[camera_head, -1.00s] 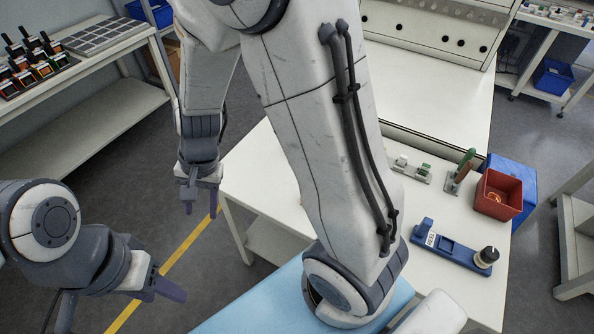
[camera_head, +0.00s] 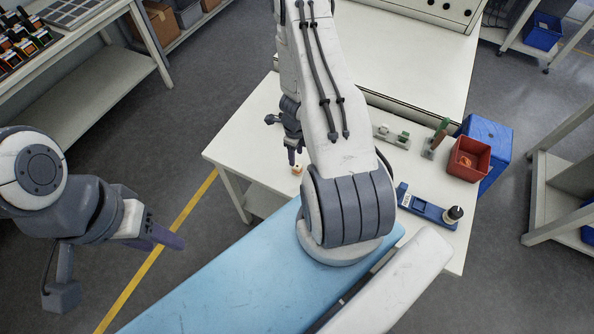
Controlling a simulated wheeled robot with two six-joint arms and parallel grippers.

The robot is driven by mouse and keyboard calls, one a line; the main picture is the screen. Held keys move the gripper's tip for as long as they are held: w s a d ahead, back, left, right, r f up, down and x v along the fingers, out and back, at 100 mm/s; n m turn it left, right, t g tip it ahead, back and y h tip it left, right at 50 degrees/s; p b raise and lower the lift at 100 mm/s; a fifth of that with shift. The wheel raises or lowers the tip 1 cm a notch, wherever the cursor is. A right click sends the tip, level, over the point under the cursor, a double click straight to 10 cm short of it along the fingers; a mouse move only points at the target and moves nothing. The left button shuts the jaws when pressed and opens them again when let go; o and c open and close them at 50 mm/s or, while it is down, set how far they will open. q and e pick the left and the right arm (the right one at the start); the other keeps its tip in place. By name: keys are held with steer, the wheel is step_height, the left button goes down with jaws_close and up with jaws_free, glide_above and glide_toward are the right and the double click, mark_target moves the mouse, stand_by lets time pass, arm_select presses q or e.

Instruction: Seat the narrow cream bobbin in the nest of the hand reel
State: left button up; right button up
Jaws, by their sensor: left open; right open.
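A small cream piece with an orange-brown patch (camera_head: 297,169) lies on the near left part of the white table; it looks like the bobbin, but it is too small to be sure. The blue device (camera_head: 425,208), which I take for the hand reel, lies on the right part of the table. It has a dark knob on a pale stem at its right end; its nest is too small to make out. My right gripper (camera_head: 294,155) points down just above and beside the cream piece, open and empty. My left gripper (camera_head: 165,238) is open, off the table at the left.
A red bin (camera_head: 468,159) stands at the table's right edge, beside a blue bin (camera_head: 487,143). A green-topped upright piece (camera_head: 438,134) and a small grey fixture (camera_head: 391,137) stand behind the reel. My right arm crosses and hides the table's middle.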

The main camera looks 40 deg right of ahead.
mark_target(297, 165)
steer(key=f+b, duration=0.4)
steer(key=f, duration=0.1)
steer(key=f+b, duration=0.2)
steer(key=shift+d+f, duration=0.25)
steer(key=shift+f, duration=0.1)
steer(key=shift+r, duration=0.1)
jaws_close()
